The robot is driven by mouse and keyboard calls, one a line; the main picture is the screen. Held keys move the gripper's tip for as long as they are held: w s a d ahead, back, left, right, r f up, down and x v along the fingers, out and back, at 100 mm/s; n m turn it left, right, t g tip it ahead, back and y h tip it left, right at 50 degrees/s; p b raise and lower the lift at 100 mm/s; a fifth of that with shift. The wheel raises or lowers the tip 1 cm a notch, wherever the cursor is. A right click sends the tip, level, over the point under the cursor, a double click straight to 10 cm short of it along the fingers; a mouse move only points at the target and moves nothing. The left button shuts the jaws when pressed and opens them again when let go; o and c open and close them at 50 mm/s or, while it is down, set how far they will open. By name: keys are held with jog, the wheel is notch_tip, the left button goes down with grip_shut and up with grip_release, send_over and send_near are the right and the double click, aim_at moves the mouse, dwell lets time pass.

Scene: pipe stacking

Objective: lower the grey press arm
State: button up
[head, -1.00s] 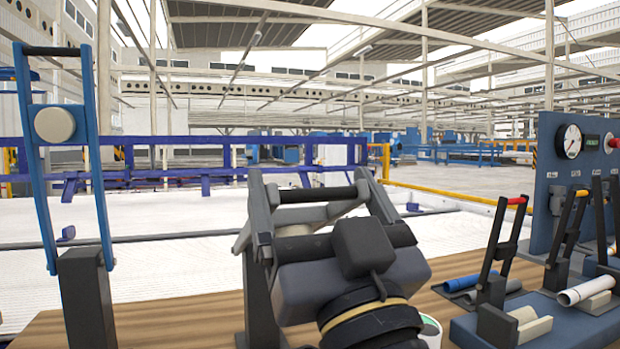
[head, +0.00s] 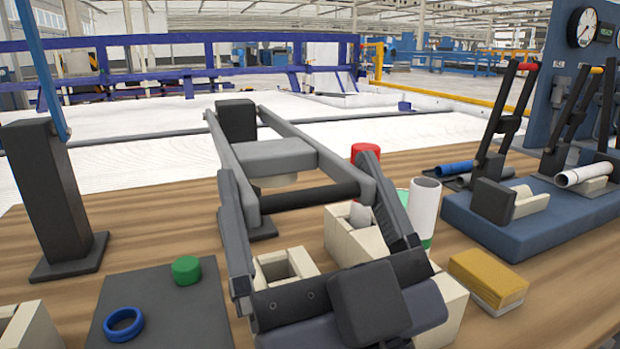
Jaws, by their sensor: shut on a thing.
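The grey press arm (head: 275,157) is in the middle of the head view, a frame of two grey side bars with a grey block between them. It reaches from a black post (head: 237,120) towards me and lies low, close to level. A pale round pad shows under its block. My gripper (head: 308,199) is shut on the black crossbar at the arm's near end, its dark fingers at the two sides. My wrist hides part of the table and the beige blocks below.
Beige blocks (head: 285,265), a red-topped piece (head: 366,152) and a white pipe (head: 424,207) stand under and beside the arm. A yellow block (head: 488,279) lies right. A dark mat (head: 160,300) holds a green cap and blue ring. A blue-armed press (head: 55,190) stands left.

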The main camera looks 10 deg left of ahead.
jog(key=shift+w+f, duration=0.1)
jog(key=shift+f, duration=0.35)
jog(key=o, duration=1)
jog(key=shift+o, duration=0.8)
jog(key=shift+r, duration=0.15)
jog(key=p+v, duration=0.1)
jog(key=v, duration=1)
jog(key=shift+p, duration=0.35)
jog(key=shift+w+r, duration=0.15)
